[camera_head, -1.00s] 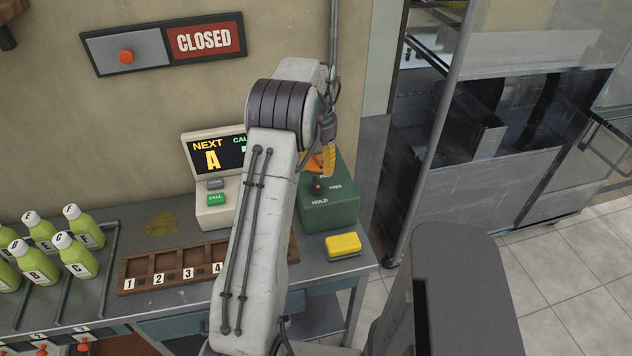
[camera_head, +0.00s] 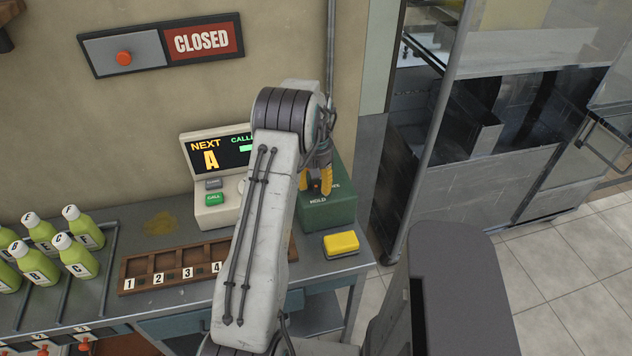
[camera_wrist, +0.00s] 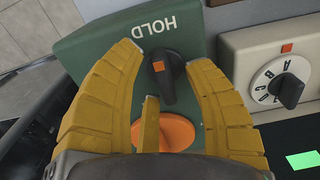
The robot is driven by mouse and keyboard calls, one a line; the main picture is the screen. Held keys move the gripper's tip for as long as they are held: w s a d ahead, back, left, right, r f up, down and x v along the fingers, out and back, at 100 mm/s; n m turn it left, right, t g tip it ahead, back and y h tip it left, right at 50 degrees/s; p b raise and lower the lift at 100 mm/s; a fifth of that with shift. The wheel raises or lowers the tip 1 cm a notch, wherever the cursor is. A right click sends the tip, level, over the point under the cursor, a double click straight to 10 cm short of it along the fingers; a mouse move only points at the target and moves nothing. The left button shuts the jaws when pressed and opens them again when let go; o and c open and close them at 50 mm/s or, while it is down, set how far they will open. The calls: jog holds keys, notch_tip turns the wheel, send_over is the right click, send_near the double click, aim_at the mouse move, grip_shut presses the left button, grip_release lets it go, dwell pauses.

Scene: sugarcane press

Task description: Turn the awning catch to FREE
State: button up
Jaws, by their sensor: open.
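The awning catch is a green box (camera_head: 330,215) on the bench, lettered HOLD. In the wrist view its green face (camera_wrist: 85,40) shows HOLD upside down. A black knob (camera_wrist: 170,88) on it has an orange mark at the end nearest the HOLD lettering. An orange disc (camera_wrist: 175,132) lies behind the knob, partly covered by my gripper. My gripper (camera_head: 317,185) has yellow fingers. In the wrist view my gripper (camera_wrist: 163,65) is open, with a finger on either side of the knob. Contact cannot be told. The FREE lettering is mostly hidden in the head view.
A cream call unit (camera_head: 215,175) with a screen and a dial (camera_wrist: 285,85) stands beside the box. A yellow sponge (camera_head: 341,244) lies in front. A wooden numbered rack (camera_head: 165,270) and green bottles (camera_head: 75,255) are to the left. A CLOSED sign (camera_head: 200,41) hangs above.

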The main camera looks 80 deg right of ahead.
grip_shut()
dwell(0.4)
jog(key=shift+n, duration=0.4)
jog(key=n+b, duration=0.1)
jog(key=n, duration=0.2)
jog(key=shift+f, duration=0.1)
jog(key=n+b, duration=0.1)
jog(key=n, duration=0.4)
jog(key=shift+w+d, duration=0.1)
jog(key=shift+w, duration=0.05)
jog(key=n+b, duration=0.1)
jog(key=n, duration=0.3)
jog(key=shift+n, duration=0.4)
jog(key=n, duration=0.4)
jog(key=shift+w, duration=0.15)
jog(key=shift+n, duration=0.3)
